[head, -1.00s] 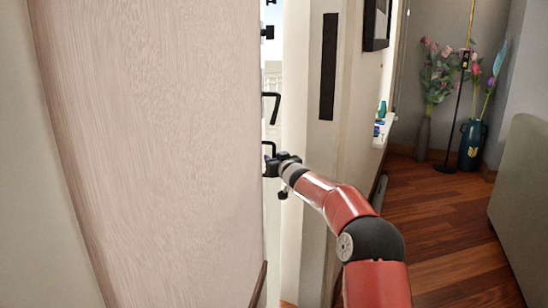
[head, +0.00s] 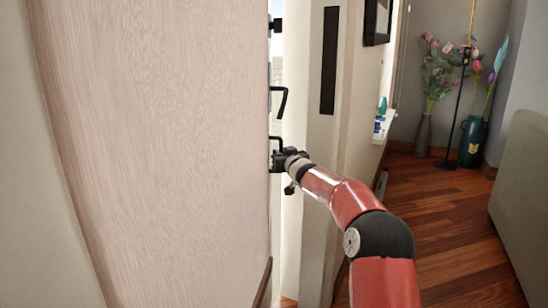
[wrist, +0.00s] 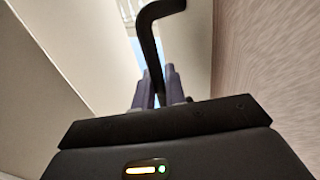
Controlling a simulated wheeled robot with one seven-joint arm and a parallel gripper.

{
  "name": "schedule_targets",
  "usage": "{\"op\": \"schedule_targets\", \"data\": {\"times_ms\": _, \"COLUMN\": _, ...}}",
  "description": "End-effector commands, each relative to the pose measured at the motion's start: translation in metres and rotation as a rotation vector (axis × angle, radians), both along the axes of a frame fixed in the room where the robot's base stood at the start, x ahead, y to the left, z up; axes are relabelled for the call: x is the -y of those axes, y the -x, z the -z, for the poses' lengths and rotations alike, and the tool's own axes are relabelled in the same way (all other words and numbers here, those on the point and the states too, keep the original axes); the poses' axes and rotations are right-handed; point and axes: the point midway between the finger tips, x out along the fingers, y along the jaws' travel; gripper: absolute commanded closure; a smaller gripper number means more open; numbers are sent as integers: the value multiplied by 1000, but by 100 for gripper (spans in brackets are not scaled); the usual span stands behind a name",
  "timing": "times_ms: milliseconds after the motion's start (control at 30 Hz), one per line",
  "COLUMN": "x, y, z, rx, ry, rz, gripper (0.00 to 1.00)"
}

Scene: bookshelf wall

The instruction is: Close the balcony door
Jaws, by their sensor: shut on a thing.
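The balcony door (head: 160,150) is a large pale wood-grained panel on the left of the head view. It stands partly open, with a narrow bright gap (head: 277,75) between its right edge and the white frame (head: 312,150). A black bent handle (head: 279,103) sticks out at that edge, and another black handle-like piece shows below it, by my gripper. My gripper (head: 279,158) is at the door's edge. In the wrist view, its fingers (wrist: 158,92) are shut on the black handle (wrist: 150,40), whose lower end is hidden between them.
A black strip (head: 329,60) is on the pale wall right of the frame. Vases of flowers (head: 472,140) stand in the far right corner. A grey-green sofa-like piece (head: 523,190) is at the right edge. Wooden floor (head: 450,235) lies clear between.

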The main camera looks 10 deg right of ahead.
Motion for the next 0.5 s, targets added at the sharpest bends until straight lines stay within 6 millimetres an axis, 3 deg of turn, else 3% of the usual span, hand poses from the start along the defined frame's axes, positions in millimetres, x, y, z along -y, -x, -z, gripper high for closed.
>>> {"op": "schedule_targets", "data": {"times_ms": 33, "x": 19, "y": 9, "z": 6, "rx": -1, "ry": 4, "rz": 27, "gripper": 100}}
{"op": "schedule_targets", "data": {"times_ms": 100, "x": 37, "y": 20, "z": 6, "rx": -3, "ry": 5, "rz": 55, "gripper": 100}}
{"op": "schedule_targets", "data": {"times_ms": 500, "x": 134, "y": 89, "z": 3, "rx": -2, "ry": 5, "rz": 205, "gripper": 100}}
